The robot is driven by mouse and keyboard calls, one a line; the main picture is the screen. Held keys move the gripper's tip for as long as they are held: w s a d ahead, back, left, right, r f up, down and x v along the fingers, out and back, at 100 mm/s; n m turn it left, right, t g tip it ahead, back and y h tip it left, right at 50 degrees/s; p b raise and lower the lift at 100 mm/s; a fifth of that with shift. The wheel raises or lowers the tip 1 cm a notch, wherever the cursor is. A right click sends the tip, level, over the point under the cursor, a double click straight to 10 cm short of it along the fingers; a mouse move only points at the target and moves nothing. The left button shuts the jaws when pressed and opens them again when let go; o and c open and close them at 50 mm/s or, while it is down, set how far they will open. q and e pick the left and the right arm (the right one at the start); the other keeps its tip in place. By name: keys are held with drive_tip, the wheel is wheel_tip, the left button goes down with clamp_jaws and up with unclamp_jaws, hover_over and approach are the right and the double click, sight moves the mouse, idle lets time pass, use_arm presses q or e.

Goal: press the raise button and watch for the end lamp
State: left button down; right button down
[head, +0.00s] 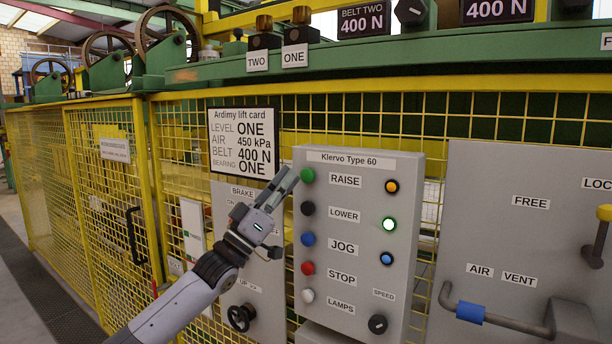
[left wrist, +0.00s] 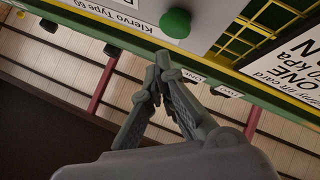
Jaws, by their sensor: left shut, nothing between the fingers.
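The grey control box (head: 345,220), marked "Klervo Type 60", stands upright in front of the mesh fence. Its green button (head: 308,175) is at the left of the RAISE label; it also shows in the left wrist view (left wrist: 176,23). My left gripper (head: 291,178) is shut and empty, its tips just left of the green button. The wrist view shows a small gap between tips and button. An amber lamp (head: 392,186) is right of RAISE. A lamp glowing whitish green (head: 389,224) is right of LOWER. No lamp label reading "end" is legible.
Below the green button are a black (head: 308,208), a blue (head: 307,239), a red (head: 307,268) and a white button (head: 307,296). A black speed knob (head: 377,324) is lower right. The lift card (head: 243,141) hangs left; a grey panel with a handle (head: 500,318) stands right.

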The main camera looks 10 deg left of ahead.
sight(307, 176)
use_arm(q)
drive_tip(key=shift+w+d, duration=0.25)
drive_tip(key=shift+w, duration=0.35)
idle(1.1)
drive_tip(key=shift+w+d, duration=0.15)
drive_tip(key=shift+w, duration=0.25)
